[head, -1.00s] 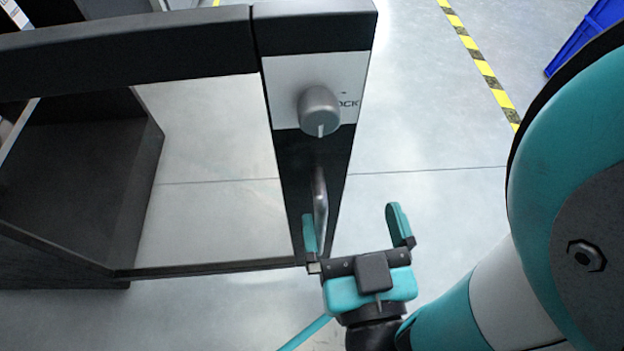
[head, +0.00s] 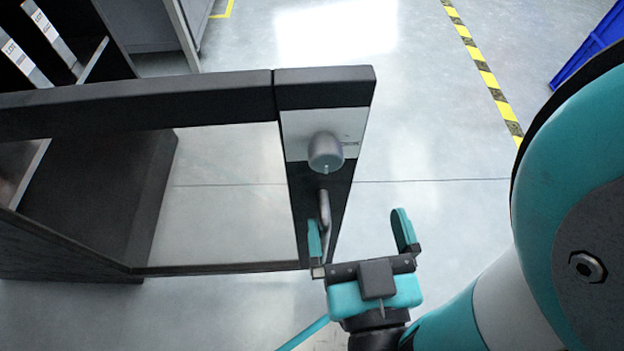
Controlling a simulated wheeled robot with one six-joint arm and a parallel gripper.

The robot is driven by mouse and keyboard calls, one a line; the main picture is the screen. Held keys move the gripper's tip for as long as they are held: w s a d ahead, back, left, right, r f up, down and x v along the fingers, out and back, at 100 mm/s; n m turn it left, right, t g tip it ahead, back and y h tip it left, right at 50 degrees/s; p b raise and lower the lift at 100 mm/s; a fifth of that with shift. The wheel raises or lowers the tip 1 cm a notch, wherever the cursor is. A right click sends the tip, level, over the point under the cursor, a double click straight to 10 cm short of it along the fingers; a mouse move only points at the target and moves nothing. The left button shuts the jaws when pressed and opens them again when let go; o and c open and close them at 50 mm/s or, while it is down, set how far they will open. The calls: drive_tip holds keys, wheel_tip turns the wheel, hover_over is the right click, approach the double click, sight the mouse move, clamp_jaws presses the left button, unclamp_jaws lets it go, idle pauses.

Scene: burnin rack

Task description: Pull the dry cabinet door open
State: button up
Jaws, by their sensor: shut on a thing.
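The dry cabinet door (head: 215,97) is a dark frame around a clear pane, with the floor showing through it. Its right stile carries a grey knob (head: 326,152) on a pale label panel. Below the knob is a metal bar handle (head: 325,207). My gripper (head: 360,232), with teal fingers, is at this handle. The right finger stands to the right of the stile.
The dark cabinet body (head: 100,215) stands at the left, with pale labelled items (head: 38,72) at upper left. A blue bin (head: 590,45) is at upper right. A yellow-black floor stripe (head: 485,72) runs nearby. The floor right of the door is clear.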

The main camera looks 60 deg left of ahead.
sight(366, 124)
drive_tip(key=shift+y, duration=0.3)
drive_tip(key=r+p, duration=0.1)
drive_tip(key=r, duration=0.1)
drive_tip(key=s+r+p, duration=0.1)
drive_tip(key=r+p, duration=0.1)
drive_tip(key=s+r+p, duration=0.1)
drive_tip(key=r, duration=0.2)
drive_tip(key=shift+s+a, duration=0.15)
drive_tip(key=shift+a, duration=0.15)
drive_tip(key=shift+w+r+p, duration=0.2)
drive_tip(key=shift+r+p, duration=0.45)
drive_tip(key=shift+p, duration=0.25)
drive_tip(key=c, duration=0.8)
drive_tip(key=r+p, duration=0.2)
drive_tip(key=w+r+p, duration=0.1)
drive_tip(key=r+p, duration=0.3)
drive_tip(key=shift+w+d, duration=0.1)
drive_tip(key=shift+w, duration=0.2)
drive_tip(key=shift+w+r+p, duration=0.25)
drive_tip(key=shift+r+p, duration=0.35)
drive_tip(key=shift+p, duration=0.15)
